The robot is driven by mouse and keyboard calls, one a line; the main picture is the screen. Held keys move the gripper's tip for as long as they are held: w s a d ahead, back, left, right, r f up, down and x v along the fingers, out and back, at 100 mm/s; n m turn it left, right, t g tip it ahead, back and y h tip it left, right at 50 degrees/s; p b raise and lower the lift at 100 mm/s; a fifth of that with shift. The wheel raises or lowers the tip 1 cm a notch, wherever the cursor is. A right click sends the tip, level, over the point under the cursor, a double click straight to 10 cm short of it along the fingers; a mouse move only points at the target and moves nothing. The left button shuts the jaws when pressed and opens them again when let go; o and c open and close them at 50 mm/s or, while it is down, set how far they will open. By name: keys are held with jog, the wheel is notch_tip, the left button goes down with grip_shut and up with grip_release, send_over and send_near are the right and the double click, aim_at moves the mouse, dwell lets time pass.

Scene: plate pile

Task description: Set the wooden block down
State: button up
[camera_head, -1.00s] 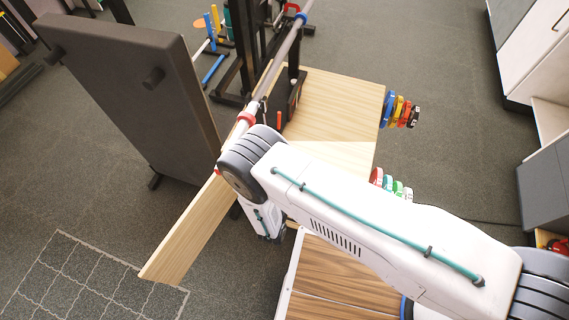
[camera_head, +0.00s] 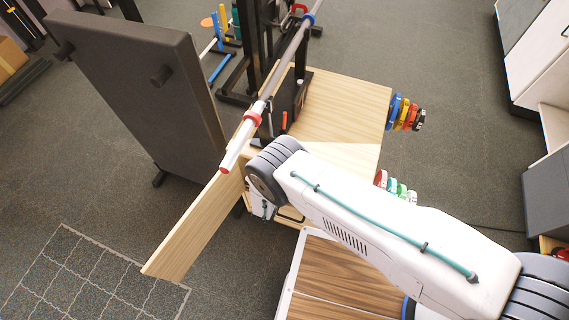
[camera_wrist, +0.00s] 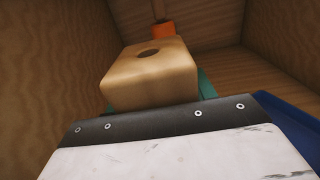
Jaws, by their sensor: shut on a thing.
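The wooden block (camera_wrist: 150,75) shows in the wrist view as a pale, rounded block with a dark round hole in its upper face. My gripper (camera_wrist: 152,96) is shut on it, with teal parts showing at the block's right edge. Wooden walls stand on both sides of the block, and a wooden surface lies beyond it. What is under the block is hidden, so I cannot tell whether it touches anything. In the head view my arm hides the block and most of my gripper.
A plywood stand (camera_head: 340,110) carries coloured discs (camera_head: 405,112) on its right side. A barbell (camera_head: 262,105) slants across it, close to my wrist. A grey padded board (camera_head: 140,80) stands left. An orange piece (camera_wrist: 163,30) lies beyond the block; a blue panel (camera_wrist: 290,120) is right.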

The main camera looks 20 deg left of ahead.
jog(key=o, duration=1.3)
jog(key=shift+f, duration=0.1)
jog(key=s, duration=0.8)
jog(key=s+a, duration=0.1)
jog(key=s, duration=0.3)
